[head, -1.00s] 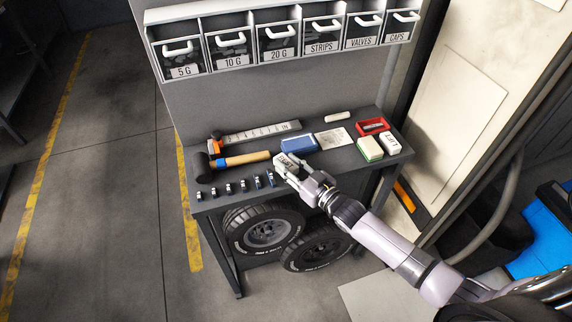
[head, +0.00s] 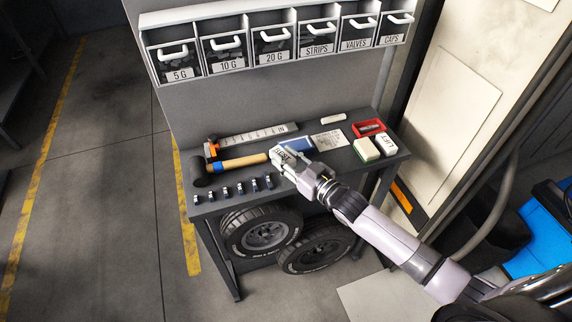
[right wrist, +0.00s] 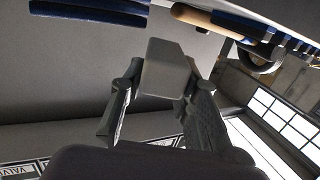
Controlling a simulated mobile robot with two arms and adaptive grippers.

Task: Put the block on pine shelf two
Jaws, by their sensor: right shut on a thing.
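A small pale block with dark lettering (head: 284,155) is between the fingers of my right gripper (head: 285,157), above the front middle of the grey bench (head: 325,163). The lettering is too small to read surely. In the right wrist view the block (right wrist: 167,66) shows plain grey, with a gripper finger on each side of it. My right gripper is shut on it, in front of a blue box (head: 299,143) that it partly hides. No pine shelf shows in these frames. My left gripper is out of view.
On the bench lie a mallet (head: 240,162), a metal rule (head: 258,134), several small clips (head: 240,188), a green-and-white block (head: 366,150), a white block (head: 384,144) and a red tray (head: 360,130). Labelled bins (head: 271,44) hang above. Two wheels (head: 262,235) are below.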

